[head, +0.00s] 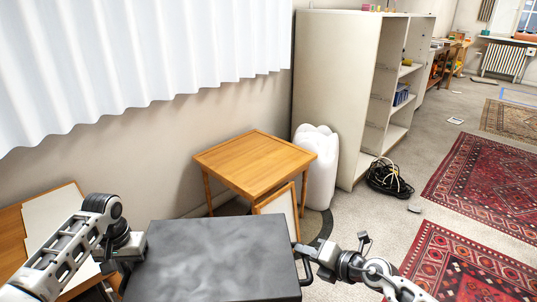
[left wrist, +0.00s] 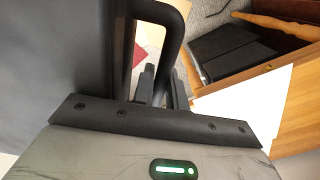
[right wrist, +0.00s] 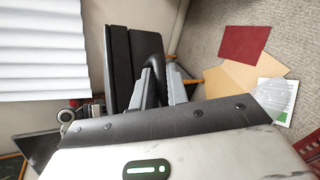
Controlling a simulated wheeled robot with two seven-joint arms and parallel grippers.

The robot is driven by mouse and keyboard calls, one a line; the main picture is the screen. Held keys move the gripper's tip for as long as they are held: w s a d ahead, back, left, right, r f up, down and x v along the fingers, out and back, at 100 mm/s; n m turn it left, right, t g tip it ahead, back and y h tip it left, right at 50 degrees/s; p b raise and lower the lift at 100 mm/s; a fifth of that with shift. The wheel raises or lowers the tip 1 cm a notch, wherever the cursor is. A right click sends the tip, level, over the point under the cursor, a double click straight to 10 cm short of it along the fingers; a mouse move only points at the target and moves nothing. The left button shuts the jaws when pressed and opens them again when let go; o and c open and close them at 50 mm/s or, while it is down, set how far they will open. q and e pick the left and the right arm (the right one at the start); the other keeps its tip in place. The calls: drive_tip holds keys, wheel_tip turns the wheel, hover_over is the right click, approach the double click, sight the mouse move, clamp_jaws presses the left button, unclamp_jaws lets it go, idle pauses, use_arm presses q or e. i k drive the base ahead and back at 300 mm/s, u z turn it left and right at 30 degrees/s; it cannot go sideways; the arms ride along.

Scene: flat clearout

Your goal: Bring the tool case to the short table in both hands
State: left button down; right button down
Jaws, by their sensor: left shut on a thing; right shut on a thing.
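The tool case (head: 215,258) is a dark grey, flat-topped box held level in front of me at the bottom of the head view. My left gripper (head: 132,250) is at its left side and my right gripper (head: 306,252) at its right side. In the left wrist view the left fingers (left wrist: 162,88) are closed on a black handle (left wrist: 176,30) of the case. In the right wrist view the right fingers (right wrist: 162,86) are closed on the other handle (right wrist: 150,55). A low square wooden table (head: 255,160), its top bare, stands ahead beyond the case.
A white lumpy column-like object (head: 318,170) stands right of the table, before a tall pale shelf (head: 335,90). A framed board (head: 280,205) leans by the table's front. A wooden desk (head: 15,240) is at left. Cables (head: 388,178) and red rugs (head: 485,185) lie right.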

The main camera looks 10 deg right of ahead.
sight(257, 156)
drive_tip(key=z, duration=0.6)
drive_tip(key=i, duration=0.9)
drive_tip(key=z, duration=0.7)
drive_tip(key=i, duration=1.1)
drive_tip(key=u, duration=0.4)
drive_tip(key=i, duration=0.9)
drive_tip(key=u, duration=1.2)
drive_tip(key=i, duration=0.6)
drive_tip(key=u, duration=0.55)
